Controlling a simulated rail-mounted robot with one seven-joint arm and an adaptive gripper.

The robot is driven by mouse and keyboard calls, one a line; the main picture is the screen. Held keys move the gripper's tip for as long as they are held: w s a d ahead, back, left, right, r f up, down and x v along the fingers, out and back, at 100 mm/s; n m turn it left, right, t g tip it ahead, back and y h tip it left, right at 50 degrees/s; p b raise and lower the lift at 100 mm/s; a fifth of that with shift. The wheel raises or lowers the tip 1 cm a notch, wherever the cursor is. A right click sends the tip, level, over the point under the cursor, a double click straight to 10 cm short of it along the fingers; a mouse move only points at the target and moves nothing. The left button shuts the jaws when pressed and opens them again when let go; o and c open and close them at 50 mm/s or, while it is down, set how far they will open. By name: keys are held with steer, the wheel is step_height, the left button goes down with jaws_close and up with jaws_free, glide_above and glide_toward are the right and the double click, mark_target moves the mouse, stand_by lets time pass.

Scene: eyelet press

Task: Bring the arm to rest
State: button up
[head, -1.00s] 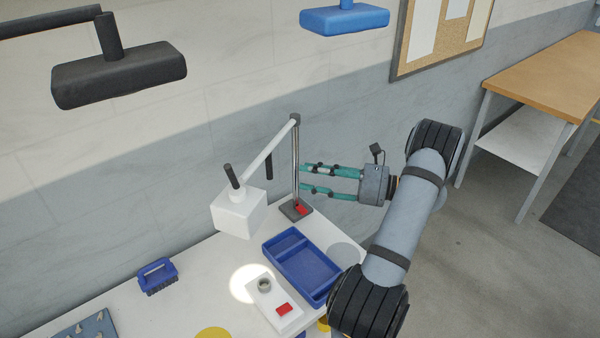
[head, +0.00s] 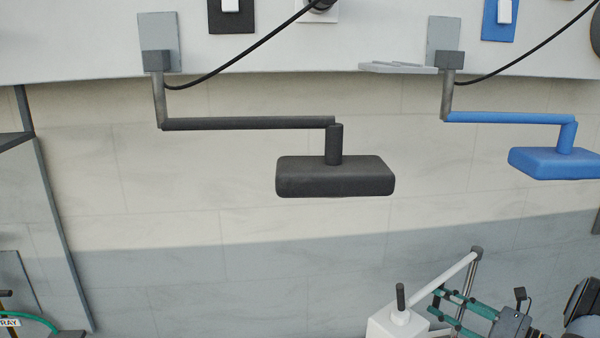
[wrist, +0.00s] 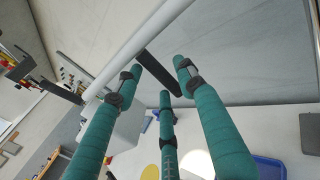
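My gripper (head: 436,301) shows at the lower right of the head view, with its teal fingers pointing left and spread apart. The fingers are close to a white slanted arm (head: 445,280) carrying a white box-shaped head (head: 392,325) with a black knob. I cannot tell whether they touch it. Most of my arm is outside the head view.
A black lamp-like head (head: 335,177) and a blue one (head: 560,162) hang from wall arms. In the wrist view a white table (wrist: 245,125) lies below, with part of a blue tray (wrist: 268,168) and a yellow disc (wrist: 150,172).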

steer(key=shift+x, duration=1.15)
steer(key=shift+s+d, duration=0.2)
